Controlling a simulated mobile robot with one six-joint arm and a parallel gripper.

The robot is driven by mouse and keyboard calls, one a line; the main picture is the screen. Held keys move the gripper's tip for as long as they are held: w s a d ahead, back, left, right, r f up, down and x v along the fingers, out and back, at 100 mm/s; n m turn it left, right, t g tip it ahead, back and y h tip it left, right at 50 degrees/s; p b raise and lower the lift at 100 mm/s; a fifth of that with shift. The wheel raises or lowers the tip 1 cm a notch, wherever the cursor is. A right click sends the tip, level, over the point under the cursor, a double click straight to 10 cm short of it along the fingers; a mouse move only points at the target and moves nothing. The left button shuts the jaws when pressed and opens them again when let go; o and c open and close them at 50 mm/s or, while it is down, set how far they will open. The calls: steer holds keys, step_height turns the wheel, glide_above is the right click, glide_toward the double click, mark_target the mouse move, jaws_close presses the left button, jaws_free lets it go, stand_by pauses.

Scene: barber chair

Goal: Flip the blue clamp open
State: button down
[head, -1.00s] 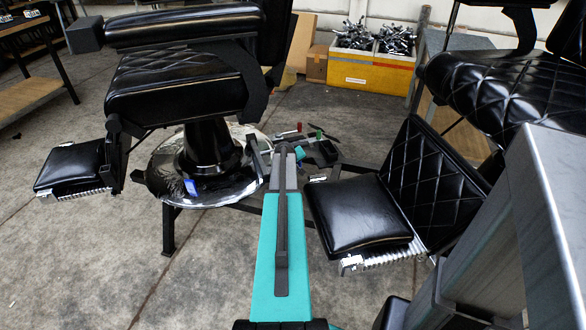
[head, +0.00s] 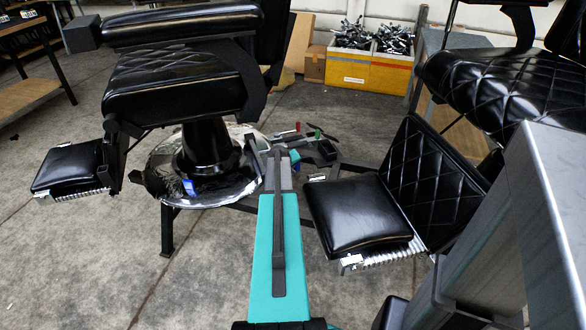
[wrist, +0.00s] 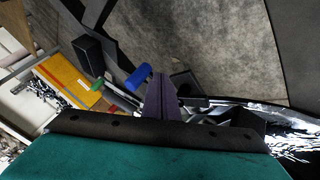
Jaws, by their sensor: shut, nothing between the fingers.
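In the head view the gripper is mostly hidden beyond my teal arm, among dark parts near the base. The blue clamp's lower part is hard to make out.
A red handle (head: 297,126) and a green handle (head: 317,133) stand on dark parts beyond my arm. The left barber chair (head: 175,90) and a black footrest pad (head: 357,212) flank the arm. A yellow crate (head: 361,72) of metal parts stands behind. Floor at left is open.

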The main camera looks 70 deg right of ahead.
steer(key=s+v, duration=0.1)
steer(key=v, duration=0.9)
steer(key=shift+s+p, duration=0.15)
steer(key=shift+p, duration=0.15)
steer(key=shift+a+r, duration=0.1)
steer(key=shift+a, duration=0.1)
